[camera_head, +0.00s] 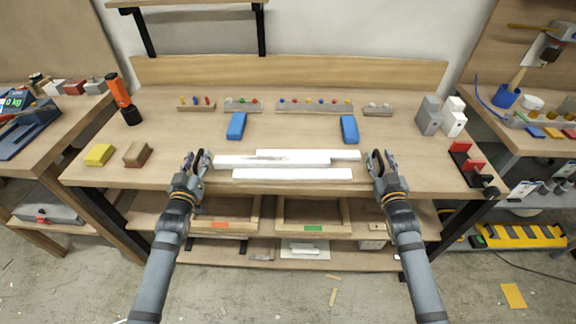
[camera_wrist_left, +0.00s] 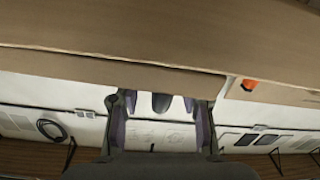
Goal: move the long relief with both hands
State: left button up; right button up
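Long white strips lie stacked or side by side at the middle front of the workbench. An upper strip (camera_head: 340,154), a middle strip (camera_head: 240,162) and a front strip (camera_head: 292,174) show; I cannot tell which is the long relief. My left gripper (camera_head: 198,161) is just beyond their left end, apart from them. In the left wrist view its two fingers (camera_wrist_left: 162,118) stand apart with no strip between them. My right gripper (camera_head: 382,161) is just beyond the right end, its fingers apart and empty.
Two blue blocks (camera_head: 236,126) (camera_head: 349,129) lie behind the strips. Holders with small coloured pieces (camera_head: 314,106) line the back. An orange-black tool (camera_head: 122,99) and a yellow block (camera_head: 98,155) are at left. A red-black clamp (camera_head: 468,163) and grey block (camera_head: 428,116) are at right.

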pick_arm(q)
jog(key=shift+w, duration=0.35)
pick_arm(e)
jog(key=shift+w, duration=0.35)
pick_arm(q)
grip_shut()
pick_arm(e)
grip_shut()
